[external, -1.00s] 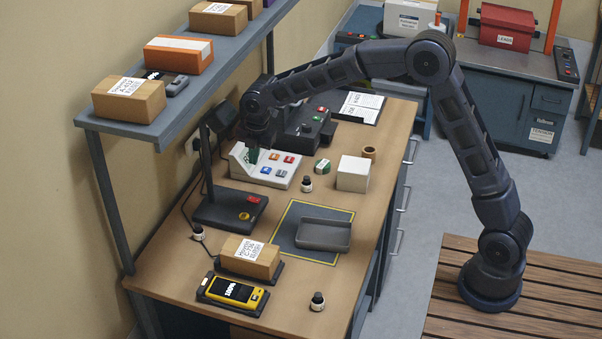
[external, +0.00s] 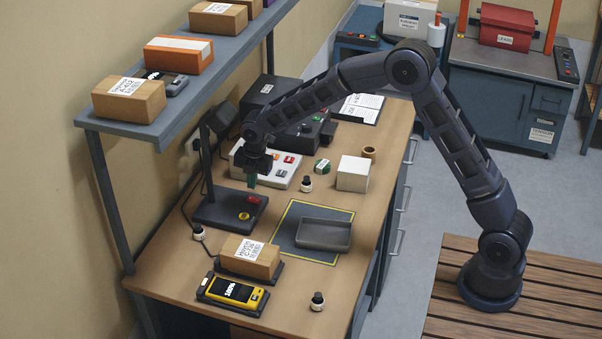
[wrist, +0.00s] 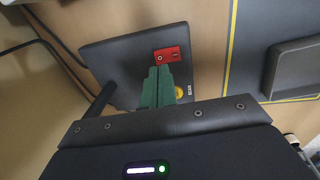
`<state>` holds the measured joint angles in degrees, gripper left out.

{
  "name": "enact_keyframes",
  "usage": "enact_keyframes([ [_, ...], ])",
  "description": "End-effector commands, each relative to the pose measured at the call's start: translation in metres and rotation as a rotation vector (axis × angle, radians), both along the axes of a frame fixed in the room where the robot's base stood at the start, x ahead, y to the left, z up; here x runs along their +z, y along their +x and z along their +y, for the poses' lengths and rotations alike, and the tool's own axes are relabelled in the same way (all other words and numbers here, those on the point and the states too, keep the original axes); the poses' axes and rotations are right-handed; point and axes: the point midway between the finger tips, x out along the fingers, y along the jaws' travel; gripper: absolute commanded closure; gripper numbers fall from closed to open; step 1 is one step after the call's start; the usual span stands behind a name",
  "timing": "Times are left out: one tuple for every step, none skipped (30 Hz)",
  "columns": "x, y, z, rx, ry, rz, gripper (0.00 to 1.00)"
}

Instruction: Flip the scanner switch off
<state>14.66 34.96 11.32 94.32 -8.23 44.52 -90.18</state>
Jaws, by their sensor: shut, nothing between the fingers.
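The scanner stand has a dark base plate (external: 215,212) on the table, with a thin post and a dark head (external: 223,113) above. A red rocker switch (external: 254,200) sits on the base, with a yellow round button (external: 244,216) beside it. The red switch also shows in the wrist view (wrist: 167,55), just beyond my fingertips. My gripper (external: 251,182) points down above the far right part of the base. Its green fingers (wrist: 160,80) are together and empty, and partly hide the yellow button in the wrist view. I cannot tell whether the fingertips touch the switch.
A white panel with coloured buttons (external: 282,179) stands just behind my gripper. A grey tray (external: 324,235) lies on a yellow-edged mat to the right. A labelled carton (external: 249,257) and a yellow handheld device (external: 231,291) are nearer the front. The shelf (external: 178,118) overhangs on the left.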

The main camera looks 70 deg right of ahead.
Motion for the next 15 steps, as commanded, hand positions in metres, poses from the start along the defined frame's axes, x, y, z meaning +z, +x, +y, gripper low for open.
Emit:
enact_keyframes([
  [-0.009, 0.001, 0.001, 0.001, 0.000, 0.003, 1.00],
  [-0.014, 0.001, 0.001, 0.001, 0.000, 0.003, 1.00],
  [-0.019, 0.002, 0.001, 0.001, 0.001, 0.002, 1.00],
  [-0.022, 0.003, 0.001, 0.001, 0.001, 0.001, 1.00],
  [-0.026, 0.003, 0.001, 0.002, 0.001, 0.001, 1.00],
  [-0.029, 0.003, 0.001, 0.002, 0.000, 0.001, 1.00],
  [-0.032, 0.004, 0.001, 0.001, 0.000, 0.001, 1.00],
  [-0.034, 0.004, 0.001, 0.001, 0.000, 0.001, 1.00],
  [-0.037, 0.004, 0.001, 0.001, 0.000, 0.001, 1.00],
  [-0.038, 0.005, 0.001, 0.001, 0.000, 0.000, 1.00],
  [-0.039, 0.005, 0.001, 0.001, 0.000, 0.000, 1.00],
  [-0.040, 0.005, 0.000, 0.001, 0.000, 0.000, 1.00],
  [-0.041, 0.005, 0.000, 0.001, 0.000, -0.001, 1.00],
  [-0.041, 0.005, 0.000, 0.001, 0.000, -0.001, 1.00],
  [-0.041, 0.005, 0.000, 0.001, 0.000, -0.001, 1.00],
])
